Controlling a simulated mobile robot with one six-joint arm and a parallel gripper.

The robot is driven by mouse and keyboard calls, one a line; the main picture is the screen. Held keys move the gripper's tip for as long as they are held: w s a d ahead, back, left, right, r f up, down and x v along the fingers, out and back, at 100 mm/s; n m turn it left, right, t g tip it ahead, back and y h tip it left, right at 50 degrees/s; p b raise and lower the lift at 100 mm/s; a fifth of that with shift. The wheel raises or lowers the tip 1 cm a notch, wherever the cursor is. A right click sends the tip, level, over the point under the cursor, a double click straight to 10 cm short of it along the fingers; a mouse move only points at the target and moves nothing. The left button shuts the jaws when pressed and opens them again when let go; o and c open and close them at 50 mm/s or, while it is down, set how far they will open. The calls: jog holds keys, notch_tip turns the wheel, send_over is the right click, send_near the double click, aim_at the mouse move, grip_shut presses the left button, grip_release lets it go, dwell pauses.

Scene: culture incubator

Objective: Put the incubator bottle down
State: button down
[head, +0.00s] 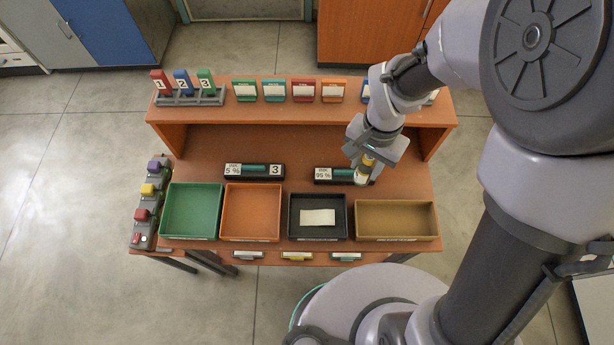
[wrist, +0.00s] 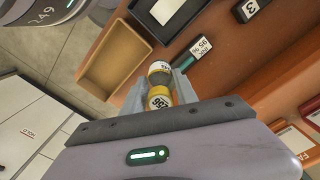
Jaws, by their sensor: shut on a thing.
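My gripper (head: 367,158) is shut on a small bottle (head: 362,176) with yellow bands and white parts, and holds it above the right part of the desk. In the wrist view the bottle (wrist: 159,101) sits between the two fingers of my gripper (wrist: 161,76), with a label with dark figures facing the camera. In the head view the bottle overlaps the right end of the black block marked 95% (head: 323,174). I cannot tell its exact height above the desk. The fingers hide part of the bottle.
Green (head: 168,212), orange (head: 228,212), black (head: 294,218) and brown (head: 433,222) trays line the desk front; the black one holds a pale sheet (head: 318,217). A second block (head: 233,171) stands left. The raised shelf (head: 290,110) carries coloured cards. Bare desk lies behind the blocks.

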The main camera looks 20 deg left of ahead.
jog(key=shift+a, duration=0.15)
jog(key=f+b, duration=0.1)
jog(key=f, duration=0.2)
jog(key=f+b, duration=0.2)
jog(key=f, duration=0.2)
jog(key=f+b, duration=0.1)
jog(key=f, duration=0.2)
jog(key=shift+s+d+f+b, duration=0.1)
jog(key=shift+d+f+b, duration=0.1)
jog(key=shift+d+b, duration=0.15)
jog(key=shift+r, duration=0.2)
jog(key=shift+f, duration=0.15)
jog(key=c, duration=0.9)
grip_release()
jog(key=shift+c, duration=0.2)
